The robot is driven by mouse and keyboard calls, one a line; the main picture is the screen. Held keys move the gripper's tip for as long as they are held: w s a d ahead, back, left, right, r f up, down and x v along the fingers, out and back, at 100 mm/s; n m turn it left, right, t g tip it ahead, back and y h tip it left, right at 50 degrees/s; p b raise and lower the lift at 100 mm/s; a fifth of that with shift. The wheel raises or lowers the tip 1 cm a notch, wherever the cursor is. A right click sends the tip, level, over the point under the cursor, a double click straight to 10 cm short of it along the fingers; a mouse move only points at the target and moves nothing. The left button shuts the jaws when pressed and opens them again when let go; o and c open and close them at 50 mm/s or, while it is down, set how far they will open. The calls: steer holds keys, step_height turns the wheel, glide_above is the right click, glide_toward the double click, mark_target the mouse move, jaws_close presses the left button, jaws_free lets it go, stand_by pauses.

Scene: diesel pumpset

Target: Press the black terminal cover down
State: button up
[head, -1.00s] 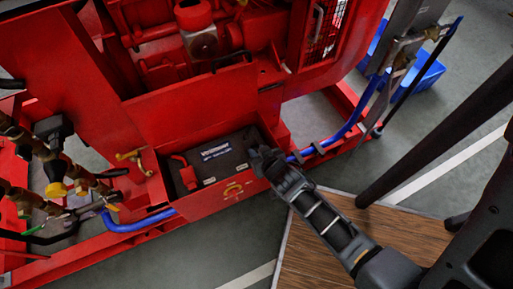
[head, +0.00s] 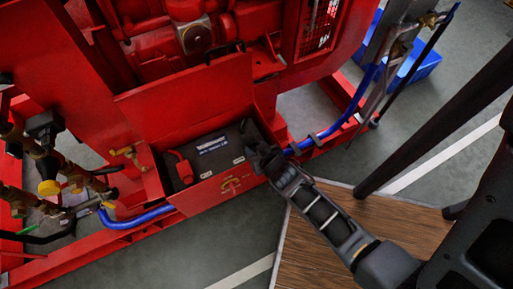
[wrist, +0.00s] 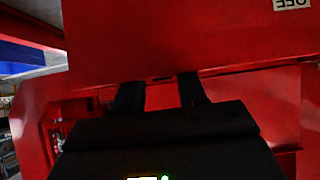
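The black battery (head: 222,170) sits in a red box (head: 205,195) on the pumpset frame. A red terminal cover (head: 181,168) stands at its left end. My gripper (head: 256,148) is at the right end of the battery, over the box's right edge. I cannot make out the black terminal cover; the dark gripper hides that corner. In the wrist view my two gripper fingers (wrist: 160,92) are apart, with red metal and a small dark patch between them. Nothing is clearly held, and contact cannot be told.
A raised red panel (head: 185,95) stands behind the battery. A blue hose (head: 335,130) runs along the frame to the right, and valves (head: 50,160) stand at the left. A wooden board (head: 400,225) lies below my arm. A blue crate (head: 415,65) is at the back right.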

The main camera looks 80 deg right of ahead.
steer(key=shift+o, duration=1)
steer(key=shift+r, duration=0.1)
steer(key=p+v, duration=0.1)
steer(key=v, duration=0.6)
steer(key=shift+a+r, duration=0.2)
steer(key=shift+a, duration=0.05)
steer(key=shift+s, duration=0.1)
